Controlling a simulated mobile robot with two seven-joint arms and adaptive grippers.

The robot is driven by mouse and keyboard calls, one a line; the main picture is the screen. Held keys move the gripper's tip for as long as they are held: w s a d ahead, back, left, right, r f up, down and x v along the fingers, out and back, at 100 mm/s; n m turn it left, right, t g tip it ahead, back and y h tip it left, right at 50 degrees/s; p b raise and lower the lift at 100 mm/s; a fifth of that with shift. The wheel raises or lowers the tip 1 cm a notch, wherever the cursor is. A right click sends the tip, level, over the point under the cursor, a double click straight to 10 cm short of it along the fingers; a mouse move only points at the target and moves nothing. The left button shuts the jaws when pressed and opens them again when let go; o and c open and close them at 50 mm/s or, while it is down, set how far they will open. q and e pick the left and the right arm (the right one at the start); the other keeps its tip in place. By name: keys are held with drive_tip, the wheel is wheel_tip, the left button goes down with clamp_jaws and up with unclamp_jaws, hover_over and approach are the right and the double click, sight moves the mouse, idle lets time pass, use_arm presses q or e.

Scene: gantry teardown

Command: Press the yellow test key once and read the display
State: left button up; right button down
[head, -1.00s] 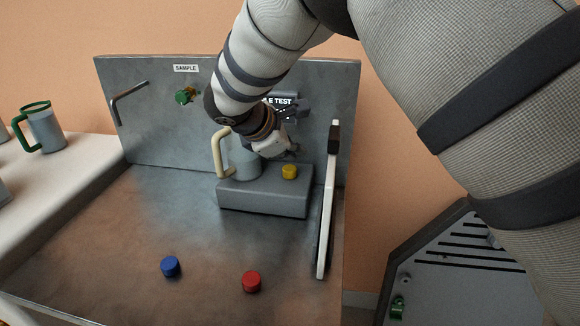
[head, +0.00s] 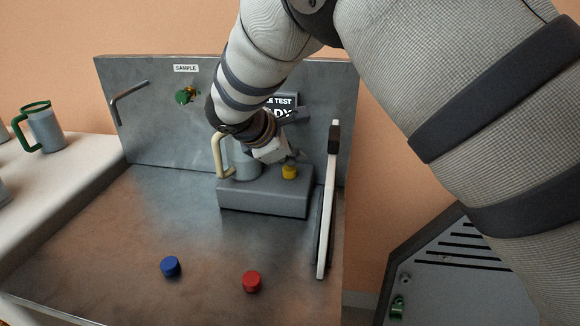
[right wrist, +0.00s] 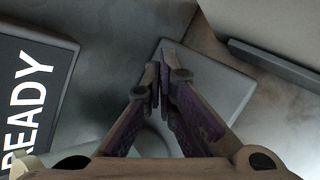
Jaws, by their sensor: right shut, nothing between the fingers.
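The yellow test key (head: 289,173) sits on top of a grey box (head: 262,200) at the foot of the upright panel. My right gripper (head: 291,160) is shut and empty, its tips just above the key; I cannot tell whether they touch. In the right wrist view the shut fingers (right wrist: 160,85) point at the grey box (right wrist: 228,88), and the key is hidden. The display (head: 285,110) on the panel is partly covered by my arm. In the right wrist view the display (right wrist: 32,95) reads "READY". My left gripper is not in view.
A grey mug with a cream handle (head: 219,156) stands on the box, left of the key. A white bar (head: 327,215) with a dark end stands right of the box. Blue (head: 170,267) and red (head: 251,282) knobs are at the front. A hooked rod (head: 117,108) juts from the panel.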

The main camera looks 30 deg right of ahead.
sight(292, 169)
drive_tip(key=shift+f, duration=0.45)
idle(0.3)
drive_tip(key=shift+r, duration=1.1)
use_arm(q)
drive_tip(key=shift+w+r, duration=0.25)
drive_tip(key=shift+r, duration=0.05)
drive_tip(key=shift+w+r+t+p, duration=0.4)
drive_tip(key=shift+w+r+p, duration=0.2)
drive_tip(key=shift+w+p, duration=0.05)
use_arm(e)
wheel_tip(292, 169, up, 6)
drive_tip(key=shift+f, duration=0.1)
